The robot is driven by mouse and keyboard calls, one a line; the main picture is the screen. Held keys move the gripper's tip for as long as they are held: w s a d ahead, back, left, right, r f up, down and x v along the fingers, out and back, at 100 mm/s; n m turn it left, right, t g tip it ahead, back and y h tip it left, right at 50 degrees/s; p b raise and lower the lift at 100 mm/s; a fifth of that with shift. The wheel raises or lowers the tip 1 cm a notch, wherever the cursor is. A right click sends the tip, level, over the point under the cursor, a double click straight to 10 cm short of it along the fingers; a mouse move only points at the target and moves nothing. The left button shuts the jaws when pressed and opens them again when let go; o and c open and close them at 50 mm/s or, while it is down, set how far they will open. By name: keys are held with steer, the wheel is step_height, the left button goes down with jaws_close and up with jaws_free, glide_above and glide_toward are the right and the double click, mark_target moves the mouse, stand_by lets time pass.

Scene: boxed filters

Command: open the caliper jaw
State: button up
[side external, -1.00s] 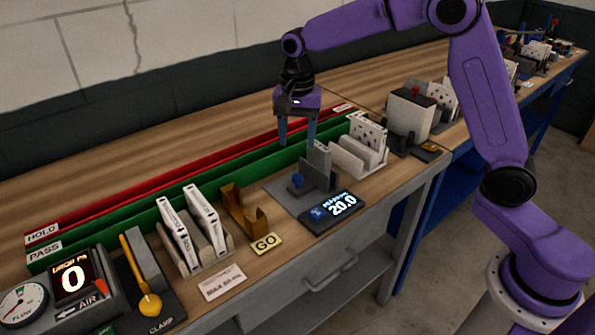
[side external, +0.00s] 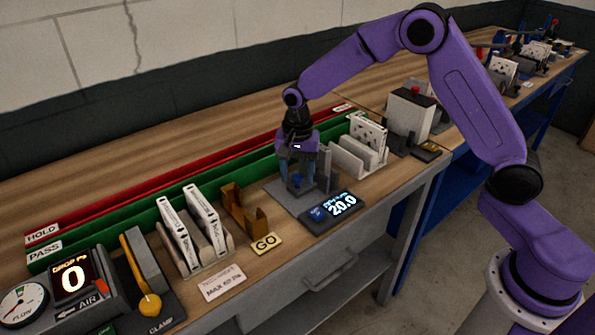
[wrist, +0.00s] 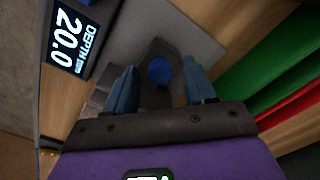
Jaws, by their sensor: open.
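The caliper stands on a grey plate (side external: 280,191) on the bench, with a dark sliding jaw carrying a blue knob (side external: 296,180) and a grey upright fixed jaw (side external: 325,172) to its right. Its display (side external: 335,208) reads 20.0; the wrist view shows "DEPTH 20.0" on the same display (wrist: 68,38). My gripper (side external: 297,180) is low over the caliper with fingers pointing down. In the wrist view, my open gripper (wrist: 162,92) has its blue fingertips on either side of the dark jaw with the blue knob (wrist: 159,71). I cannot tell whether the fingers touch it.
A tan gauge block (side external: 243,210) with a GO tag and a rack (side external: 208,255) of white filters stand left of the caliper. Another filter rack (side external: 352,160) stands close on the right. Green PASS (side external: 110,232) and red HOLD (side external: 120,200) channels run behind.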

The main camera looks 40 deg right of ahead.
mark_target(288, 197)
jaws_close()
steer(key=shift+a, duration=1.6)
jaws_free()
step_height(288, 197, up, 18)
steer(key=shift+f, duration=0.2)
